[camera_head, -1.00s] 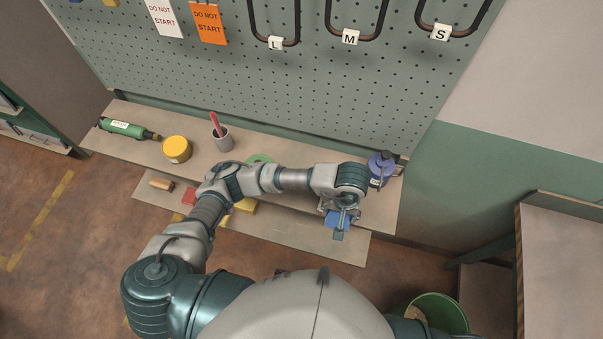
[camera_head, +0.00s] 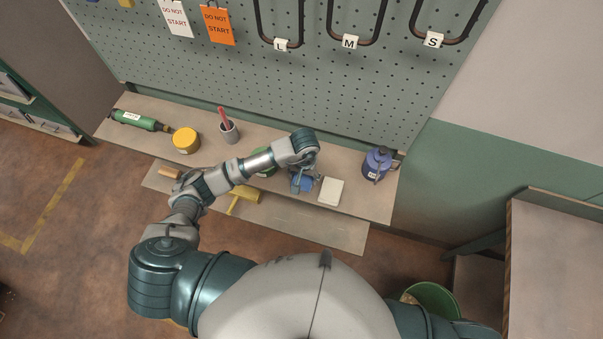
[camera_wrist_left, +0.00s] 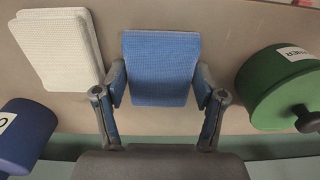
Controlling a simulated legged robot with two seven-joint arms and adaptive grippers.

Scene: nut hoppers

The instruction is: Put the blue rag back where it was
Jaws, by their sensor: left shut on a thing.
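The blue rag (camera_head: 302,183) is a folded blue cloth, held between the fingers of my left gripper (camera_head: 300,180). In the left wrist view the rag (camera_wrist_left: 161,66) fills the space between the two fingers (camera_wrist_left: 161,90), over the shelf surface. I cannot tell whether it touches the shelf. A white folded cloth (camera_head: 331,191) lies on the shelf just right of the gripper in the head view. It also shows in the left wrist view (camera_wrist_left: 57,48), apart from the rag. My right gripper does not show.
On the upper shelf (camera_head: 370,205) stand a blue-purple can (camera_head: 376,165), a green tin (camera_wrist_left: 280,88), a grey cup (camera_head: 229,132), a yellow tin (camera_head: 186,140) and a green bottle (camera_head: 135,119). A yellow tool (camera_head: 243,193) lies on the lower shelf. A green bucket (camera_head: 436,297) stands at right.

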